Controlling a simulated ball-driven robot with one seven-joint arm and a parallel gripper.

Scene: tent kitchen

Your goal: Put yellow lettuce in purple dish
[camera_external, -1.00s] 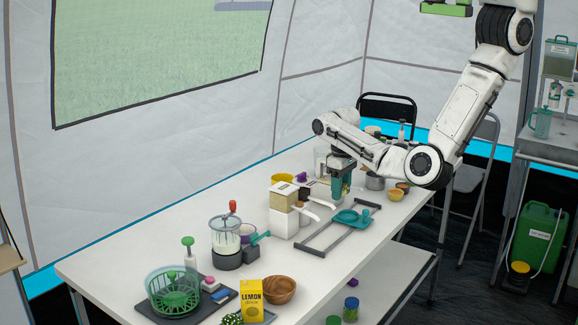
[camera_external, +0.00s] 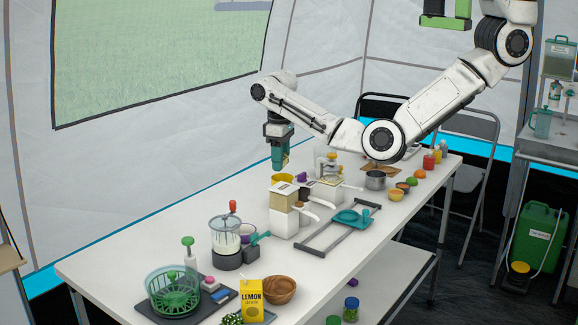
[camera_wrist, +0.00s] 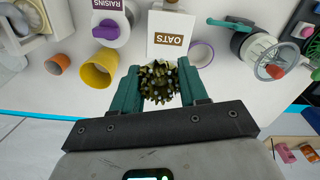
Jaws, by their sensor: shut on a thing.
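My gripper (camera_external: 279,165) is raised above the back edge of the table, over the area behind the white canisters. In the wrist view, my gripper (camera_wrist: 158,88) is shut on the yellow lettuce (camera_wrist: 158,82), a dark yellowish leafy clump between the teal fingers. In the external view I cannot make out the lettuce. The purple dish (camera_wrist: 200,53), round with a pale inside, stands right of the lettuce in the wrist view, beside the oats box. In the external view, the purple dish (camera_external: 248,231) is partly hidden behind the grinder.
The oats box (camera_wrist: 170,33) and raisins canister (camera_wrist: 110,22) stand close by. A yellow cup (camera_wrist: 98,68) is left of the fingers. A grinder with a teal handle (camera_wrist: 232,23) is beyond the dish. The table's left back (camera_external: 165,225) is clear.

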